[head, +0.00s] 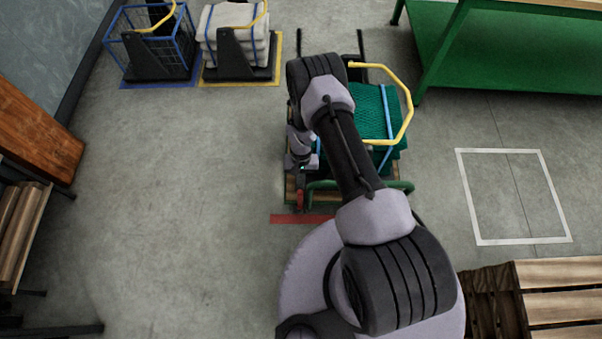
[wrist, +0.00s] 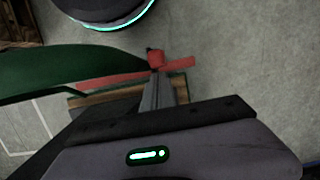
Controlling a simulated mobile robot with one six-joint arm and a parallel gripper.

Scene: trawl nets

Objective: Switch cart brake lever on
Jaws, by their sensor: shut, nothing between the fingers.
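The cart has a wooden deck and a green rail (head: 402,187); it carries a dark green net bundle (head: 372,108) with blue straps and a yellow hoop. The red brake lever (head: 299,199) stands at the cart's near left corner. In the wrist view its red end (wrist: 155,58) shows just beyond the fingertips. My gripper (head: 301,178) points down beside this corner, close to the lever. In the wrist view my gripper (wrist: 157,80) is shut and empty. I cannot tell whether it touches the lever.
A red floor strip (head: 290,218) lies by the cart's near end. A white-outlined floor area (head: 512,196) is empty at right. A blue wire cart (head: 150,50) and a cart of pale bundles (head: 238,45) stand at the back left. A green bench (head: 500,55) is behind right. The left floor is clear.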

